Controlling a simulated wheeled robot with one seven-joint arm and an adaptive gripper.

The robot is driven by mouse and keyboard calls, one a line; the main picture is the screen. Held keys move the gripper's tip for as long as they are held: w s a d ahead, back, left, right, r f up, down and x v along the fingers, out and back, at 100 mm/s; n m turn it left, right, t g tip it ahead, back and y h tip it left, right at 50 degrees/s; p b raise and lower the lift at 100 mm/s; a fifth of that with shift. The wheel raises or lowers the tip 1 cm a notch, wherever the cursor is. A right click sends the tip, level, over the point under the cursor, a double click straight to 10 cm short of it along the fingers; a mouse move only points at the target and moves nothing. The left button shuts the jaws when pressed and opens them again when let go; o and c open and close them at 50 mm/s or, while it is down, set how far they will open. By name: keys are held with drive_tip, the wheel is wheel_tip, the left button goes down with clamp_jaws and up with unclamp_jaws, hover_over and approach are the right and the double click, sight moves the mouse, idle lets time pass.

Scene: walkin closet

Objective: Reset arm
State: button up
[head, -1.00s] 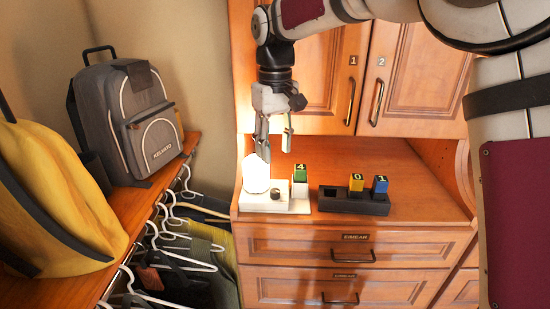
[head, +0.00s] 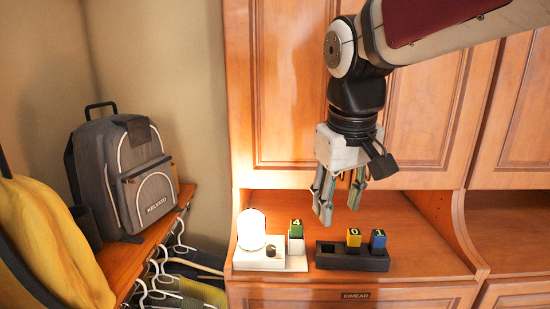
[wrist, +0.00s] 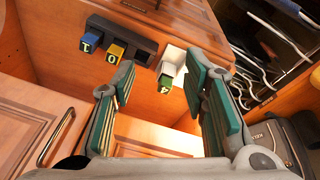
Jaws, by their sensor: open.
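My gripper (head: 340,198) hangs pointing down above the wooden counter, in front of the cabinet doors. Its two fingers are apart with nothing between them. In the wrist view the green-padded fingers (wrist: 165,100) are spread wide. Below it on the counter are a black holder (head: 335,257) with a yellow block marked 0 (head: 353,238) and a blue block marked 1 (head: 378,240). To the left, a green block marked 4 (head: 296,229) stands in a white base (head: 258,262) with a glowing lamp (head: 251,229). The blocks also show in the wrist view, with the green one (wrist: 166,84) nearest the fingers.
Closed wooden cabinet doors (head: 290,90) rise behind my gripper. A grey backpack (head: 125,175) and a yellow bag (head: 45,245) sit on a shelf at the left, with white hangers (head: 160,275) below. The counter's right section (head: 515,235) is clear.

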drive_tip(key=s+d+f+m+t, duration=0.1)
drive_tip(key=s+d, duration=0.3)
drive_tip(key=s, duration=0.4)
drive_tip(key=s+d+f+m+t, duration=0.2)
drive_tip(key=s+d+f+m, duration=0.1)
drive_tip(key=s, duration=0.4)
drive_tip(key=shift+s+d, duration=0.4)
drive_tip(key=shift+d, duration=0.35)
